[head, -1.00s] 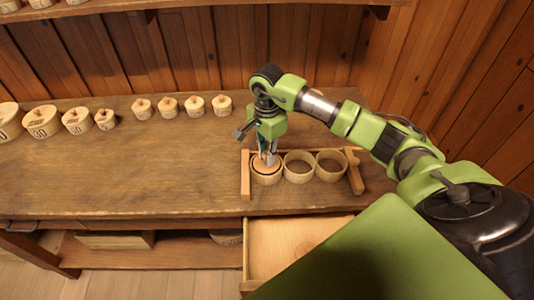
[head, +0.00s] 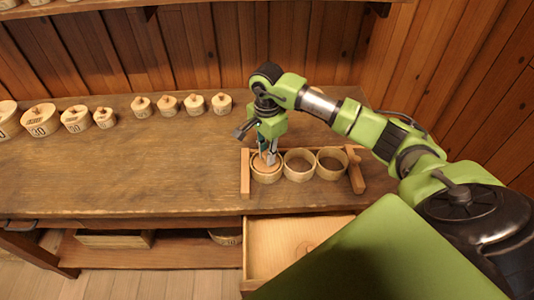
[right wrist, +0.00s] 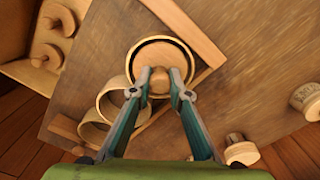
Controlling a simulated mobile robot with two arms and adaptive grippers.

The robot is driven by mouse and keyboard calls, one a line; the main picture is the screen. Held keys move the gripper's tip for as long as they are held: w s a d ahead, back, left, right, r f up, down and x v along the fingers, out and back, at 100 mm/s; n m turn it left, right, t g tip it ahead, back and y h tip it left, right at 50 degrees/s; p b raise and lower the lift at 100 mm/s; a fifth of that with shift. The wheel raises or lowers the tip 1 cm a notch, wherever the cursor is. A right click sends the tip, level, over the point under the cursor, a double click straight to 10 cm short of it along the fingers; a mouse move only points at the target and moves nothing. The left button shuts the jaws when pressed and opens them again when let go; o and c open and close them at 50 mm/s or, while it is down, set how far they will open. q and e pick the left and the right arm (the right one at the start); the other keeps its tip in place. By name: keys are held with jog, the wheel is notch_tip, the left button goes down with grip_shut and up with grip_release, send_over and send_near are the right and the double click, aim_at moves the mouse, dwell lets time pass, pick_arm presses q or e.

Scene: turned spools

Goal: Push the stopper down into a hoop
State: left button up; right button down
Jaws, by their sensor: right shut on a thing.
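The stopper (right wrist: 160,58) is a pale wooden disc with a small round knob. It lies within the ring of the leftmost hoop (head: 267,180) of three in the head view. In the right wrist view the hoop rim (right wrist: 133,62) surrounds it, with a narrow dark gap. I cannot tell how deep it sits. My right gripper (head: 268,157) points down over this hoop. Its fingertips (right wrist: 160,82) are shut on the stopper's knob. Two more hoops, the middle one (head: 299,176) and the right one (head: 331,174), stand open beside it. My left gripper is not in view.
A wooden rack (head: 357,173) frames the hoops near the bench's front edge. Several knobbed, labelled wooden pieces (head: 168,105) stand along the back left. An open drawer (head: 285,240) juts out below. The bench (head: 130,170) left of the rack is clear.

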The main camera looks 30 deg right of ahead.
jog(key=c, duration=1.4)
grip_release()
jog(key=shift+r, duration=0.15)
jog(key=shift+r+p, duration=0.35)
jog(key=shift+r, duration=0.3)
jog(key=shift+r+p, duration=1.8)
jog(key=shift+r, duration=1.65)
